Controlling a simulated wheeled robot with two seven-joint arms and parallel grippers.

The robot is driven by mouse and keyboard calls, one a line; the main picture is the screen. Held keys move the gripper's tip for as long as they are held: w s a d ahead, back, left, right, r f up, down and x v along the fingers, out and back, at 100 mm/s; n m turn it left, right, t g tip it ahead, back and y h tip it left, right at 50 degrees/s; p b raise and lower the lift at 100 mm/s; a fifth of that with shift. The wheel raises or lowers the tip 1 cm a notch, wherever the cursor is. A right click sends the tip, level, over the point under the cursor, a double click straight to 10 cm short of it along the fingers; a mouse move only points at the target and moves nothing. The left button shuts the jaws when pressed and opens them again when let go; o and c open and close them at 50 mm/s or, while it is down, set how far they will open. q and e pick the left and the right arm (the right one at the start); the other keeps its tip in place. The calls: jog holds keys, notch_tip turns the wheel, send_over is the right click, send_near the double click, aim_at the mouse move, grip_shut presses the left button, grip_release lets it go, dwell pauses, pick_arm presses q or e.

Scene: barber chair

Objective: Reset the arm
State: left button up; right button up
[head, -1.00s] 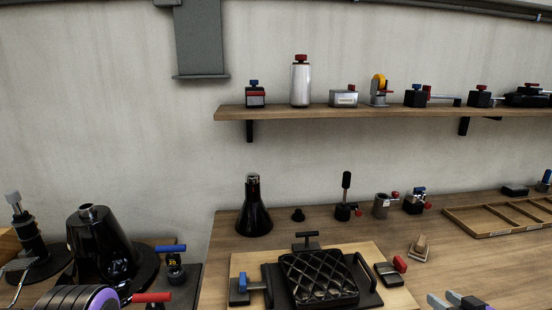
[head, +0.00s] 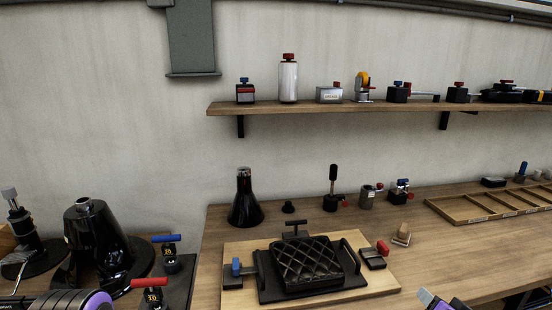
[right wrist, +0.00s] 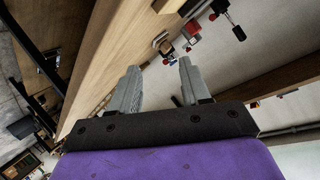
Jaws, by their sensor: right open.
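My right gripper (right wrist: 158,88) shows in the right wrist view with its two grey fingers apart and nothing between them. In the head view only the tip of my right gripper (head: 436,301) shows at the bottom edge, over the front of the workbench. Part of my left arm, purple and dark, shows at the bottom left of the head view; its gripper is not in view. A black quilted pad (head: 306,264) lies on a wooden board (head: 236,290) on the bench, with a blue-handled clamp (head: 237,268) at its left and a red-handled piece (head: 374,256) at its right.
The wooden workbench (head: 440,260) has free room right of the board. A divided wooden tray (head: 470,208) lies at the right. A black cone (head: 245,205) and several small clamps stand along the back. A wall shelf (head: 300,107) holds more small tools. A glossy black part (head: 95,240) stands at left.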

jog(key=s+a+f+g+b, duration=0.1)
jog(key=s+a+f+g, duration=0.2)
jog(key=s+f, duration=0.6)
jog(key=s+a+f+n+g, duration=0.1)
jog(key=s+a+f+g, duration=0.2)
jog(key=s+f, duration=0.6)
jog(key=s+a+f+n+g+b, duration=0.1)
jog(key=s+a+f+g, duration=0.2)
jog(key=s+a+f, duration=0.3)
jog(key=s+f, duration=0.3)
jog(key=s, duration=0.1)
jog(key=shift+s+g+h+b, duration=0.3)
jog(key=shift+s+g+b, duration=0.05)
jog(key=shift+s+g, duration=0.05)
